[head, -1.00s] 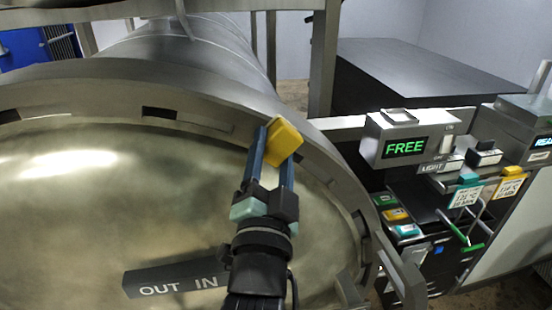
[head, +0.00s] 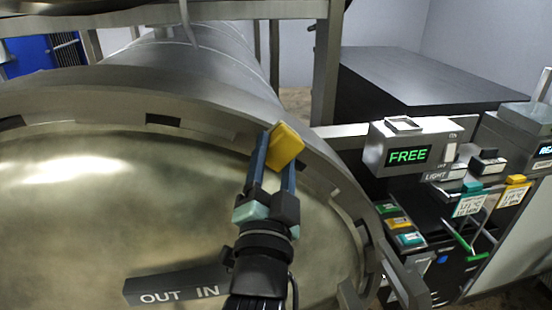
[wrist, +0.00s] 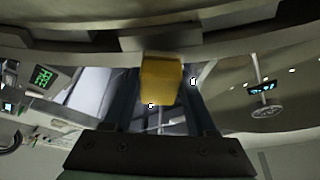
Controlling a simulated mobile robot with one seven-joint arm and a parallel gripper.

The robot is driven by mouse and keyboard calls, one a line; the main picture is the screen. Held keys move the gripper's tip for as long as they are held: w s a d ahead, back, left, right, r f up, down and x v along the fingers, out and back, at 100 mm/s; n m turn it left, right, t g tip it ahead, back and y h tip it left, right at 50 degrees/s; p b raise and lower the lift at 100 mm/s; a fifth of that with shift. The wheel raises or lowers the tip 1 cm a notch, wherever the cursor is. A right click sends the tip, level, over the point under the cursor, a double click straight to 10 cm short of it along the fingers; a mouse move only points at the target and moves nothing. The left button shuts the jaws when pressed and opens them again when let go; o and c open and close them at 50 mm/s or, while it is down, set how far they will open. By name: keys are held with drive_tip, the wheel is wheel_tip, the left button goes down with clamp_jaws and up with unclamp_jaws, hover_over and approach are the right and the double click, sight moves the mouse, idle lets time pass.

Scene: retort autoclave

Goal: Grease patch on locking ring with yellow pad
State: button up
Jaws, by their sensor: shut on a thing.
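My gripper (head: 274,165) is shut on the yellow pad (head: 287,146), which sits between its fingertips. The pad is at the upper right of the autoclave's locking ring (head: 225,118) in the head view. In the wrist view the pad (wrist: 160,80) is at the middle, with the ring (wrist: 190,35) right behind or against it. I cannot tell whether pad and ring touch. No grease patch can be made out on the visible ring; the pad and fingers hide part of it.
The brassy door (head: 120,210) with an OUT IN bar (head: 180,286) fills the lower left. A panel with a green FREE display (head: 409,156) stands to the right, with colored pads and tags (head: 470,203) below it. A dark table (head: 420,75) is behind.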

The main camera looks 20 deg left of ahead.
drive_tip(key=shift+w+a, duration=0.35)
drive_tip(key=shift+w, duration=0.15)
drive_tip(key=shift+s+a+r+b, duration=0.15)
drive_tip(key=shift+s+a+r, duration=0.3)
drive_tip(key=shift+s+a, duration=0.25)
drive_tip(key=shift+s+a+r+b, duration=0.15)
drive_tip(key=shift+s+a+r, duration=0.3)
drive_tip(key=shift+a, duration=0.3)
drive_tip(key=shift+s+a+r+b, duration=0.3)
drive_tip(key=shift+s+a+r, duration=0.3)
drive_tip(key=shift+a, duration=0.4)
drive_tip(key=shift+s+a+r+b, duration=0.35)
drive_tip(key=shift+s+a+r, duration=0.3)
drive_tip(key=shift+a, duration=0.4)
drive_tip(key=shift+s+a+r+b, duration=0.3)
drive_tip(key=shift+s+a+r, duration=0.3)
drive_tip(key=shift+a, duration=0.4)
drive_tip(key=shift+f, duration=0.1)
drive_tip(key=shift+s+b, duration=0.1)
drive_tip(key=shift+b, duration=0.2)
